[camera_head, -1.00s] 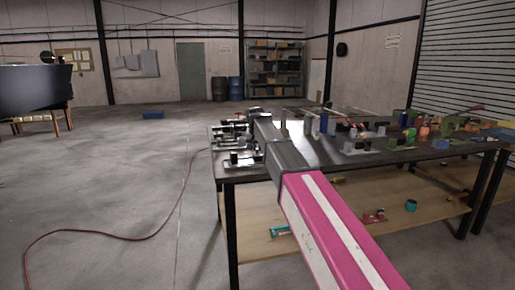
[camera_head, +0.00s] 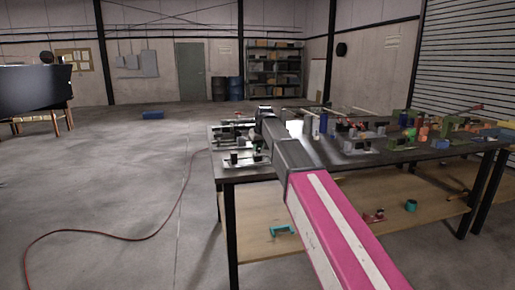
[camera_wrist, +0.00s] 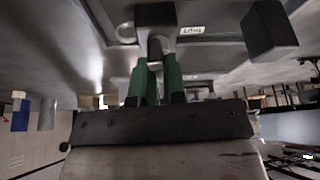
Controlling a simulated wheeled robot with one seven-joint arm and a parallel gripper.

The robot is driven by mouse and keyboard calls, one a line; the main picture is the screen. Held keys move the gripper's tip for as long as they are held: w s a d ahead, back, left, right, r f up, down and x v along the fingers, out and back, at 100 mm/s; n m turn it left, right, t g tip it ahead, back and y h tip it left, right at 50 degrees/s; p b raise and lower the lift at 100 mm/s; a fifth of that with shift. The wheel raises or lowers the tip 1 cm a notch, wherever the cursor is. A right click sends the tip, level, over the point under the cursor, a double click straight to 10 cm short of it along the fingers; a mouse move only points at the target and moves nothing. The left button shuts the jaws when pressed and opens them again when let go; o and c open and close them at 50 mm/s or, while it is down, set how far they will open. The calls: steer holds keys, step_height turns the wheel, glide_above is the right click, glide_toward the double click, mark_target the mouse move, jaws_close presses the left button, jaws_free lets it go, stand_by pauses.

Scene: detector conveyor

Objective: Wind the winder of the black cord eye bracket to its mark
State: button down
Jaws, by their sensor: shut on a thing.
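In the wrist view, my gripper (camera_wrist: 158,72) has two green fingers closed on a small grey upright part, which looks like the winder (camera_wrist: 155,48). The winder juts from a dark bracket body (camera_wrist: 155,14) with a pale ring or eye (camera_wrist: 125,32) at its left. A small white label (camera_wrist: 191,30) with dark lettering lies to its right. I cannot make out a mark on the bracket. In the head view, my arm reaches over the table's left part, and the fingers and the bracket cannot be made out behind it.
The dark workbench (camera_head: 225,172) carries several grey fixtures (camera_head: 245,160) at its left end and coloured parts (camera_head: 450,125) at its right. In the wrist view, a dark block (camera_wrist: 269,30) stands close to the right of the bracket. A red hose (camera_head: 110,236) lies on the floor.

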steer(key=n+g+y, duration=0.1)
steer(key=n, duration=0.3)
steer(key=shift+w+d, duration=0.1)
steer(key=shift+n+g+y, duration=0.4)
steer(key=shift+n+g, duration=0.2)
steer(key=shift+n, duration=1.1)
steer(key=c, duration=1.2)
jaws_free()
steer(key=v, duration=1)
steer(key=shift+d+r, duration=0.15)
steer(key=shift+r, duration=0.15)
